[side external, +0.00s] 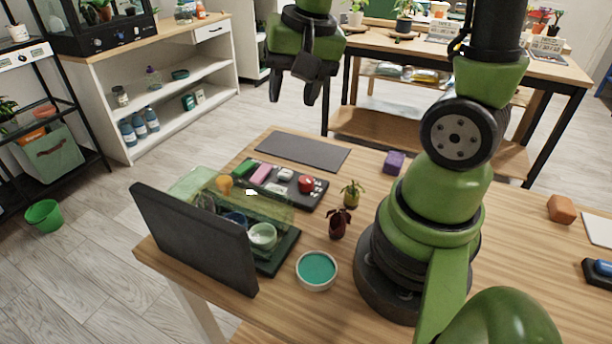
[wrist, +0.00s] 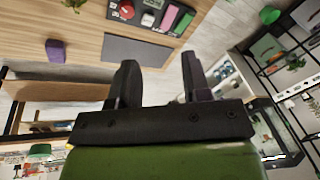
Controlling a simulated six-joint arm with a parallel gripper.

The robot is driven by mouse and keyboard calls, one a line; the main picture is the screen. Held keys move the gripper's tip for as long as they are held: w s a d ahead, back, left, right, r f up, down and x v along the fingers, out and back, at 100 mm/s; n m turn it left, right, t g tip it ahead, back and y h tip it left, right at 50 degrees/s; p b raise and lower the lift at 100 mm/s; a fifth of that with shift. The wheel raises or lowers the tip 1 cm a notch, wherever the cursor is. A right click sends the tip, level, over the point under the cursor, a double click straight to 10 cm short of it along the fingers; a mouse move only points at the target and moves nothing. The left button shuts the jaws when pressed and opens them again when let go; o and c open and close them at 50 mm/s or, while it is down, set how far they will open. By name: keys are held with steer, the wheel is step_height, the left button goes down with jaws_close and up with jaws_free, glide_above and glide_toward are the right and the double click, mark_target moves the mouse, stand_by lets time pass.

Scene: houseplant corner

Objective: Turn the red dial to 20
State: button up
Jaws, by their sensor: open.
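The red dial (side external: 306,184) sits at the right end of a dark control panel (side external: 318,196) on the wooden table. It also shows near the top of the wrist view (wrist: 127,10), on the same panel. Its scale and pointer are too small to read. My gripper (side external: 313,96) is raised high above the far side of the table, well away from the dial. In the wrist view its two fingers (wrist: 158,78) are apart with nothing between them.
The panel also carries a pink block (side external: 261,173) and a green block (side external: 243,168). A clear-lidded case (side external: 285,255) with a dark upright board, a teal bowl (side external: 317,268) and two small plants (side external: 351,193) stand nearby. A grey mat (side external: 300,150) and purple block (side external: 395,162) lie farther back.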

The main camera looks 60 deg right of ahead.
mark_target(306, 179)
steer(key=d+f+m+g, duration=0.1)
steer(key=f, duration=0.6)
steer(key=d+f+m+g, duration=0.1)
steer(key=d+f, duration=0.1)
steer(key=f, duration=0.5)
steer(key=d+f+m+g, duration=0.1)
steer(key=d+f+m, duration=0.1)
steer(key=f, duration=0.4)
steer(key=shift+w+d+f, duration=0.25)
steer(key=shift+w+f, duration=0.05)
steer(key=shift+f, duration=0.1)
steer(key=c, duration=0.7)
